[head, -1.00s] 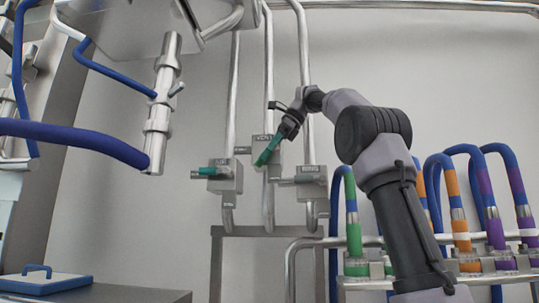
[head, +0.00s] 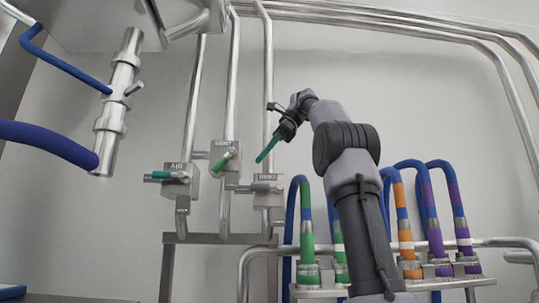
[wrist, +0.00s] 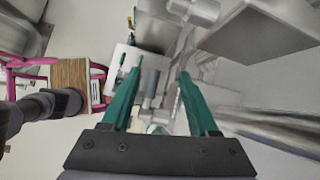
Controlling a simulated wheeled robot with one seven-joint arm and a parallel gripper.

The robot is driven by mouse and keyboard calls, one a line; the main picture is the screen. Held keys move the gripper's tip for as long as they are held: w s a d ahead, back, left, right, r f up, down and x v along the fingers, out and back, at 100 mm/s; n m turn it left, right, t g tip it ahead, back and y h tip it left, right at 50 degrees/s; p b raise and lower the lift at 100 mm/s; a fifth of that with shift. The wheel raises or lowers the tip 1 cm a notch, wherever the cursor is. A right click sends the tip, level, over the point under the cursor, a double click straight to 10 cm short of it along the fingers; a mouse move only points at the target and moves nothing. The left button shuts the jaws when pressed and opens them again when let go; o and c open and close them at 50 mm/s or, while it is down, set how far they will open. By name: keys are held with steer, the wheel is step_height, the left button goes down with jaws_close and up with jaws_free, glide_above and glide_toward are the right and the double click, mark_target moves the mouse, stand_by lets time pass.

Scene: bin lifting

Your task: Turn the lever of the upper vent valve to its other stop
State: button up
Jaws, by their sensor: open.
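The upper vent valve is a grey block (head: 232,150) on the middle pipe in the head view, higher than its two neighbours. Its green-gripped lever (head: 222,161) slants down to the left. My gripper (head: 261,158) is just right of the vent block in the picture, its green fingers pointing down-left. It appears apart from the lever, though depth is hard to judge. In the wrist view my gripper (wrist: 155,78) is open, with nothing held between its fingers. Grey metal fittings show beyond them, and I cannot tell which part is the vent lever.
The air valve (head: 180,180) is at lower left with a horizontal green lever. Another valve (head: 269,190) is at lower right with a horizontal lever. Blue hoses with coloured bands (head: 405,220) stand at right. A steel pipe with a blue hose (head: 116,100) is at upper left.

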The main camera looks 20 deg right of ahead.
steer(key=shift+s+d, duration=0.3)
steer(key=shift+d, duration=0.55)
